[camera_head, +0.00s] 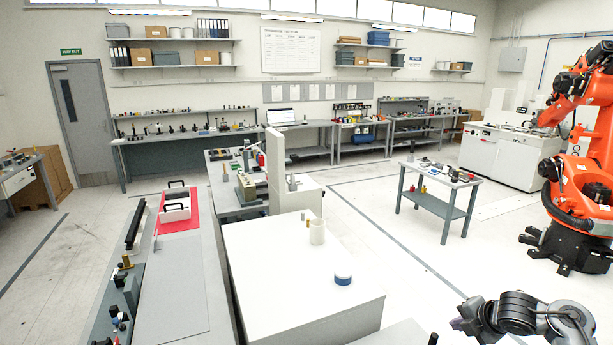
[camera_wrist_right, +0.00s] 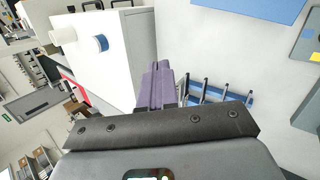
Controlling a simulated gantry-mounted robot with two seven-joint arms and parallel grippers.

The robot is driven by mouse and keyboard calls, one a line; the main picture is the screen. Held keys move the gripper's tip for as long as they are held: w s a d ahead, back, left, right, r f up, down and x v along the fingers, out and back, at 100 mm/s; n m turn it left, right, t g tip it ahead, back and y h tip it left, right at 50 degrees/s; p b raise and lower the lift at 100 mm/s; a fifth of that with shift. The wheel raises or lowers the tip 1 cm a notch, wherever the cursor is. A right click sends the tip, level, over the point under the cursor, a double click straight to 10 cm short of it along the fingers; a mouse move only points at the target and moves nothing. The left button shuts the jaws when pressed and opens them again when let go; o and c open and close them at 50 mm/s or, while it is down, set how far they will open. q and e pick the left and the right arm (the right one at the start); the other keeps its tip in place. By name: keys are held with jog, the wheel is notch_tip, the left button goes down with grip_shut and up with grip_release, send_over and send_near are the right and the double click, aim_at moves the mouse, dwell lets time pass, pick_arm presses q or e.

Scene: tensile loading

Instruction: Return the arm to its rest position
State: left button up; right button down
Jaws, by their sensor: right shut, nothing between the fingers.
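My right gripper (camera_head: 459,324) shows at the bottom right of the head view, at the end of my grey and black right arm. It is to the right of the white cabinet and over open floor. In the right wrist view its purple fingers (camera_wrist_right: 158,84) are together with nothing between them. It touches nothing that I can see. My left gripper and arm are in neither view.
A white cabinet (camera_head: 300,285) carries a white cup (camera_head: 317,232) and a blue-banded roll (camera_head: 343,275). A small grey table (camera_head: 440,172) with parts stands beyond. An orange robot arm (camera_head: 580,190) stands at the right. The floor between (camera_head: 400,240) is clear.

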jog(key=s+d+r+m+g+h, duration=0.1)
jog(key=s+d+m+g+h, duration=0.15)
jog(key=d+m, duration=0.85)
jog(key=s+d+r+m+g+h, duration=0.15)
jog(key=d+m+h, duration=0.4)
jog(key=m, duration=1.05)
jog(key=s+a+f+n+y, duration=0.2)
jog(key=s+a+f+n, duration=0.1)
jog(key=s+a+f, duration=0.8)
jog(key=s+a+f+n+y, duration=0.2)
jog(key=s+a+f, duration=0.6)
jog(key=a, duration=0.5)
jog(key=s+a+r+y, duration=0.1)
jog(key=s+a, duration=0.5)
jog(key=s, duration=0.4)
jog(key=s+a+r+y, duration=0.1)
jog(key=s+a+y, duration=0.1)
jog(key=s+a, duration=0.6)
jog(key=w+d+p+v, duration=0.1)
jog(key=p+v, duration=1.1)
jog(key=shift+w+d+r+n+p, duration=0.3)
jog(key=shift+w+d+r+n, duration=0.05)
jog(key=shift+d+r+n, duration=0.05)
